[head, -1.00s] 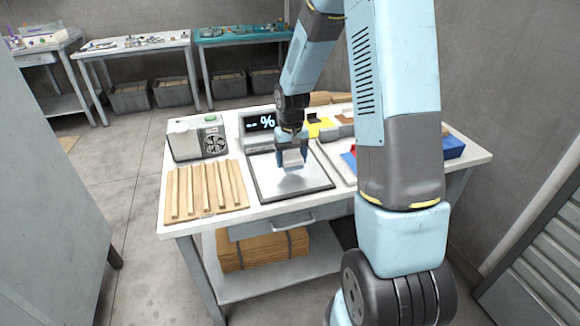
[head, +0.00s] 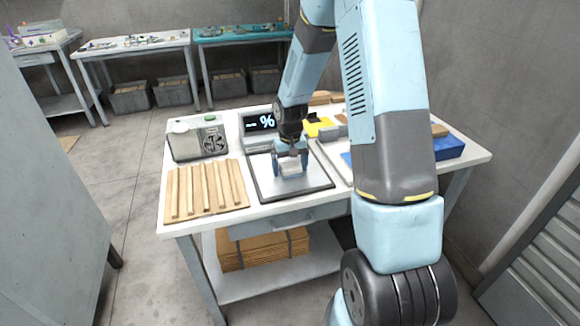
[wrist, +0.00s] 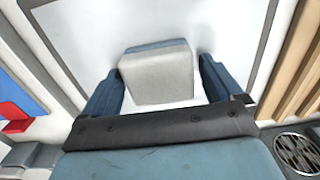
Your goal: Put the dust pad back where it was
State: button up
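The dust pad, a pale grey block (head: 291,169), sits on the flat metal plate (head: 310,184) in front of the display box. In the wrist view the pad (wrist: 157,78) shows a pale face with a blue-grey edge. My gripper (head: 290,168) is over the plate with its fingers spread on either side of the pad. In the wrist view the gripper's blue fingers (wrist: 160,88) stand apart, with a narrow gap beside the pad at the right; the left gap is hard to judge. The pad appears to rest on the plate.
A display box (head: 259,126) reading "-- %" stands behind the plate. A grey-white device (head: 196,139) and a slatted wooden board (head: 207,192) are at the left. A blue bin (head: 449,147) is at the right, partly behind my arm.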

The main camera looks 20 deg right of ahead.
aim_at(290, 164)
jog(key=shift+o, duration=0.5)
jog(key=shift+r, duration=0.1)
jog(key=s+r+t, duration=0.1)
jog(key=s+r, duration=0.2)
jog(key=r, duration=0.7)
jog(key=s+r, duration=0.3)
jog(key=r, duration=0.8)
jog(key=s+r+t, duration=0.2)
jog(key=s+r, duration=0.3)
jog(key=s, duration=0.6)
jog(key=s+r+t, duration=0.2)
jog(key=s+r, duration=0.4)
jog(key=s, duration=0.5)
jog(key=shift+s+r+t, duration=0.25)
jog(key=shift+s+t, duration=0.05)
jog(key=shift+s, duration=0.1)
jog(key=shift+d, duration=0.1)
